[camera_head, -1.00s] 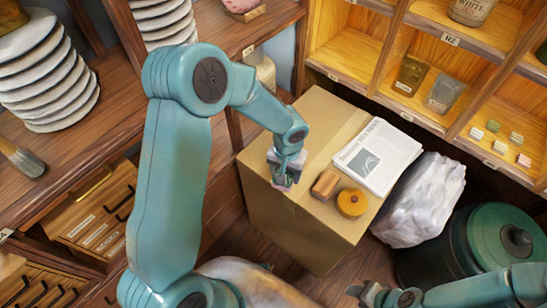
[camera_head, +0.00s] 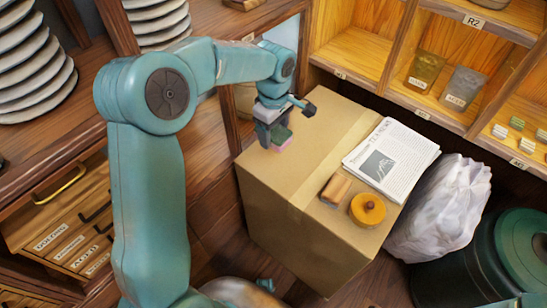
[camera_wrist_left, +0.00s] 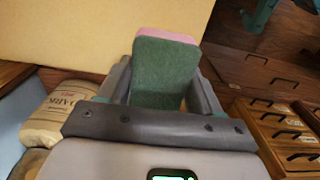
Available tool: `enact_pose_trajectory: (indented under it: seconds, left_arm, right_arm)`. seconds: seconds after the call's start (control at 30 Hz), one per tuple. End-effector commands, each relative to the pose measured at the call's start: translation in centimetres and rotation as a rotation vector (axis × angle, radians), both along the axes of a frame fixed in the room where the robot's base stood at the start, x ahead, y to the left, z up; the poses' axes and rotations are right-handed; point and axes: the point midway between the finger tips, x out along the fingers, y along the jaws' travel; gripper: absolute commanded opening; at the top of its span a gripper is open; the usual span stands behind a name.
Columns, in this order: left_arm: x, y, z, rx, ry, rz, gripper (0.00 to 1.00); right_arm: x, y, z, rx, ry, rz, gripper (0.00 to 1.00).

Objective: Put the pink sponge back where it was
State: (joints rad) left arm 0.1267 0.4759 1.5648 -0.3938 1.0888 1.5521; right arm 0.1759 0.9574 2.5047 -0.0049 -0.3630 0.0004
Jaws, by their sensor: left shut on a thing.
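The sponge (camera_head: 284,141) shows a green side and a pink edge. My left gripper (camera_head: 275,130) is shut on it over the back left part of the cardboard box (camera_head: 262,205). I cannot tell whether the sponge touches the box top. In the left wrist view the sponge (camera_wrist_left: 166,72) sticks out from between the fingers of my left gripper (camera_wrist_left: 160,88), green face towards the camera and pink along its far end. The box (camera_wrist_left: 70,35) fills the upper left there. My right gripper is out of view.
On the box lie a wooden block (camera_head: 335,188), a round yellow-orange object (camera_head: 367,209) and a newspaper (camera_head: 392,158). A white plastic bag (camera_head: 440,210) and a dark green bin (camera_head: 525,240) stand to the right. Wooden shelves (camera_head: 455,112) rise behind. The box's left top is clear.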

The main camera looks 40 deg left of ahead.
Motion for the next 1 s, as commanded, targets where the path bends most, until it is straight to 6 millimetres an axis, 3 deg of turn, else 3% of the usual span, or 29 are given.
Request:
enact_pose_trajectory:
  seconds: [0.03,0.1,0.43,0.6,0.97,1.0]
  left_arm:
    - [-0.1,0.0,-1.8,-0.001,0.005,-0.001,0.31]
    - [0.0,0.0,-3.3,0.000,0.004,-0.003,0.31]
    - [0.0,0.1,-6.6,0.000,0.003,-0.003,0.31]
    - [0.0,0.1,-9.4,0.000,0.003,-0.004,0.31]
    - [0.1,0.1,-10.1,0.000,0.000,-0.004,0.31]
    - [0.1,0.1,-10.1,0.001,-0.001,-0.004,0.68]
  right_arm:
    - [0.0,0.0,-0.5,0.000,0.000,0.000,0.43]
    - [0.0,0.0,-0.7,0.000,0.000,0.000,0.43]
    - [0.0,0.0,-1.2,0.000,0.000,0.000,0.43]
    - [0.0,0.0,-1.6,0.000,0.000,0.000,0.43]
    - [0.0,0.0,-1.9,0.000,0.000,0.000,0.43]
    - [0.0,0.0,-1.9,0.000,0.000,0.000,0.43]
